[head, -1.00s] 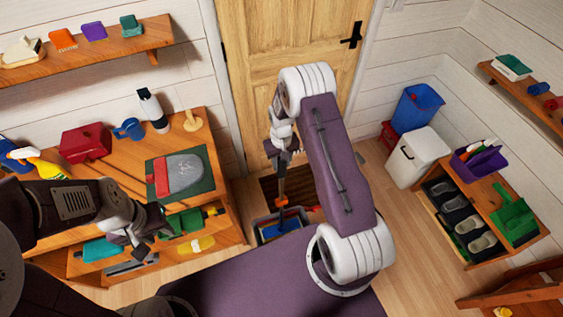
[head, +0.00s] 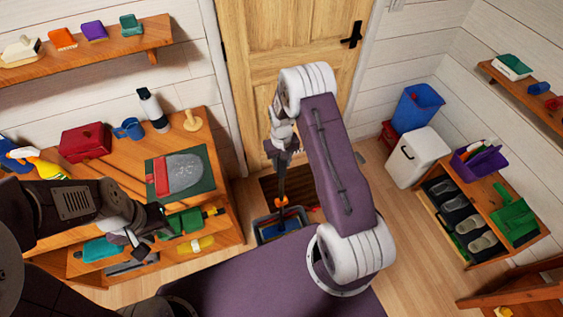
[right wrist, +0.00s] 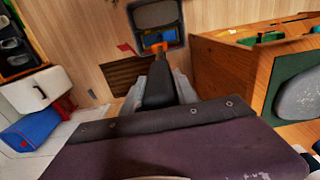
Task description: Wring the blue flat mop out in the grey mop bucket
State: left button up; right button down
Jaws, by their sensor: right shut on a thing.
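The grey mop bucket (head: 263,240) stands on the floor by the door, past the front of my base. The blue flat mop (head: 283,227) has its blue head inside the bucket, below an orange joint; its handle rises steeply. My right gripper (head: 282,160) is shut on the handle above the bucket. In the right wrist view the handle runs from the gripper to the orange joint, with the blue mop head (right wrist: 160,35) inside the bucket (right wrist: 155,14). Any water is hard to make out. My left gripper (head: 150,232) looks open and empty, in front of the shelf unit.
A wooden shelf unit (head: 220,180) with cleaning things stands left of the bucket. A brown doormat (head: 268,188) lies behind it. A white bin (head: 416,155) and a blue bin (head: 416,107) stand at the right wall. Floor right of my right arm is clear.

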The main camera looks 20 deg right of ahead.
jog(key=shift+f+b, duration=0.35)
jog(key=shift+f, duration=0.15)
jog(key=c, duration=0.9)
grip_release()
jog(key=shift+r, duration=0.45)
notch_tip(320, 180, up, 8)
jog(key=shift+r+b, duration=0.15)
jog(key=shift+b, duration=0.6)
